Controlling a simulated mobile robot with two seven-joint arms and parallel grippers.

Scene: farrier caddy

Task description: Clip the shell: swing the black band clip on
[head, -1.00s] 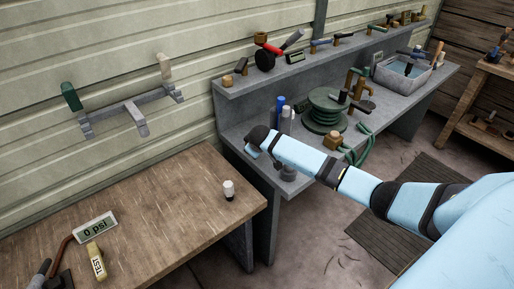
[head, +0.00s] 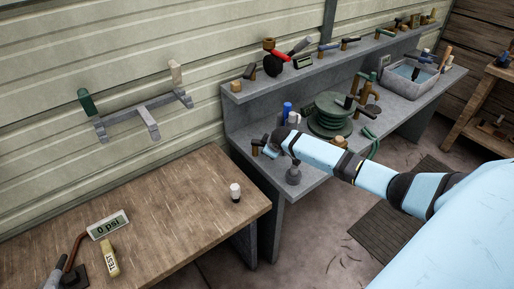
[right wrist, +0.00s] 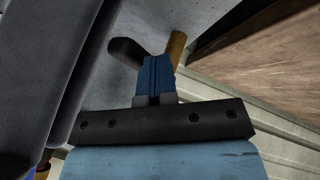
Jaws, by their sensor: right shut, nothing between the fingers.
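My right gripper (head: 271,148) is at the near left end of the lower bench shelf. Its two blue fingers (right wrist: 155,65) are together in the right wrist view, with nothing between them. Just past the fingertips are a black rounded bar (right wrist: 127,50) and a brown-gold cylinder (right wrist: 176,47). I cannot tell whether the fingers touch the bar. In the head view a small brass-coloured piece (head: 256,148) shows beside the gripper, partly hidden by it. I cannot make out for sure which part is the shell or the black band clip. My left gripper is not in view.
The grey bench (head: 262,168) holds a green hose reel (head: 330,117), a blue bottle (head: 287,110), a grey knob-like piece (head: 293,175) and a grey basin (head: 408,82). A rack (head: 140,113) hangs on the wall.

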